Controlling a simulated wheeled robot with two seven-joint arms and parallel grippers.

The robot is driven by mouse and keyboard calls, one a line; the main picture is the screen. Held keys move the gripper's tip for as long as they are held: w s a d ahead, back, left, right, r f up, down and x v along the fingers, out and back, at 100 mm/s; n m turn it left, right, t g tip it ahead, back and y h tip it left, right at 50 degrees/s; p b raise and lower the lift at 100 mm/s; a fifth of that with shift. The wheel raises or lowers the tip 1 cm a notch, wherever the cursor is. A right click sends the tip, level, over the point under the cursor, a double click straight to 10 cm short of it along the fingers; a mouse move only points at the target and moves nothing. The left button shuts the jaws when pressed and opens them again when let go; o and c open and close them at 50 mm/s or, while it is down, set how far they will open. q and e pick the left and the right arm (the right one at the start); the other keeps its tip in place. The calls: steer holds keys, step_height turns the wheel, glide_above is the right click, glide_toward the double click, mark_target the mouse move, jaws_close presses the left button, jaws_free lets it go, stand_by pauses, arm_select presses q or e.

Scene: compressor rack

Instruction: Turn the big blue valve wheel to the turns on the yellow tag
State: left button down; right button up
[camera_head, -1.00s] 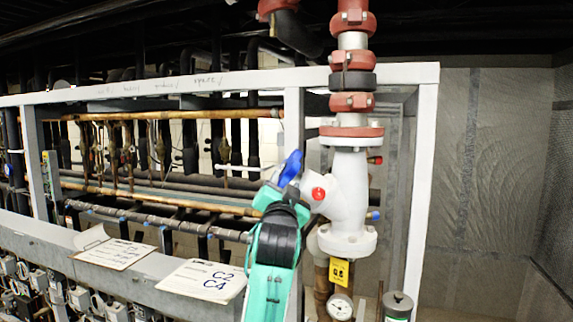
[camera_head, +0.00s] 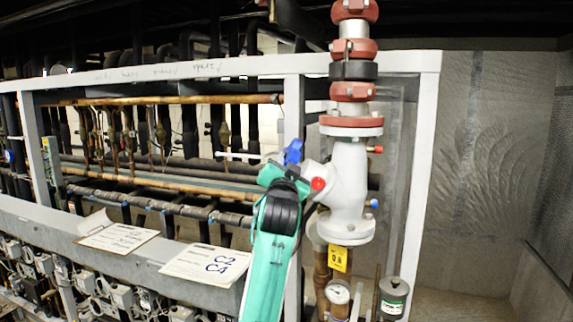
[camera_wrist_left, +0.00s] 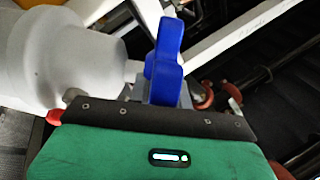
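The blue valve wheel (camera_head: 293,151) sits at the left end of the white valve body (camera_head: 349,185). Only part of the wheel shows in the head view, behind my gripper. My left gripper (camera_head: 284,172) is right at the wheel. In the left wrist view the wheel (camera_wrist_left: 165,60) stands upright just beyond the dark front edge of the gripper (camera_wrist_left: 165,100). The fingers are mostly hidden, so their closure on the wheel is unclear. The yellow tag (camera_head: 338,257) hangs below the valve; its small number is hard to read. My right gripper is not in view.
A red cap (camera_head: 318,184) is close beside my gripper on the valve. A white frame post (camera_head: 425,150) stands to the right. Cards (camera_head: 206,265) lie on the rack's ledge at left. A gauge (camera_head: 338,293) and a grey-green canister (camera_head: 393,297) are below the valve.

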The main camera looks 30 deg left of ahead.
arm_select(q)
steer(key=shift+n+g, duration=0.3)
steer(key=shift+g, duration=0.1)
steer(key=g, duration=0.1)
steer(key=n+g, duration=0.1)
steer(key=g+y, duration=0.1)
steer(key=shift+w+d+r+n+g, duration=0.1)
steer(key=shift+d+r+n+g, duration=0.1)
steer(key=shift+r+n+g, duration=0.15)
steer(key=n+g, duration=0.2)
steer(key=g, duration=0.2)
steer(key=shift+w+r, duration=0.1)
steer(key=n+g, duration=0.1)
steer(key=g, duration=0.2)
steer(key=n+g+h, duration=0.1)
steer(key=g, duration=0.2)
steer(key=shift+w+r, duration=0.15)
steer(key=shift+w, duration=0.05)
steer(key=c, duration=1.3)
jaws_free()
